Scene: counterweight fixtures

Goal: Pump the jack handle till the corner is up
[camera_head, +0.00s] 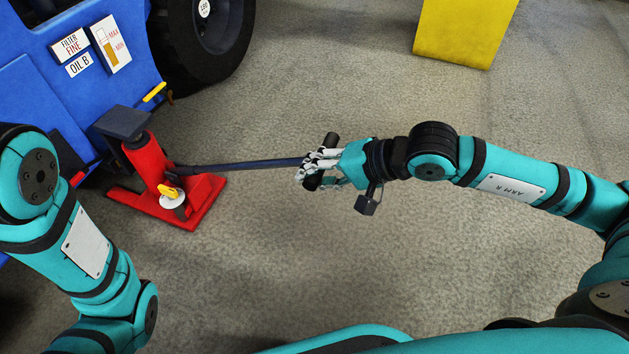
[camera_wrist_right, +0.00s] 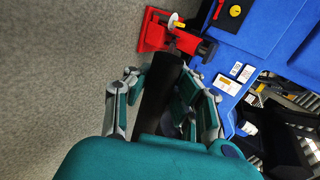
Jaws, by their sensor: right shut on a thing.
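A red jack (camera_head: 150,165) stands on the floor beside the blue machine, with a dark square pad (camera_head: 122,122) on top, close to the machine's side. A dark jack handle (camera_head: 240,165) runs from the jack to the right, roughly level. My right gripper (camera_head: 318,168) is shut on the grip end of the handle. In the right wrist view the dark handle grip (camera_wrist_right: 160,90) lies between the fingers, and the red jack (camera_wrist_right: 165,35) shows beyond. A yellow knob with a white disc (camera_head: 171,197) is at the jack's base. My left arm is at the left; its gripper is out of view.
The blue machine (camera_head: 35,95) stands at the left with a black wheel (camera_head: 195,60) behind the jack. It carries labels, including an oil gauge plate (camera_head: 110,43). A yellow block (camera_head: 463,30) stands at the back right. The grey floor around the handle is clear.

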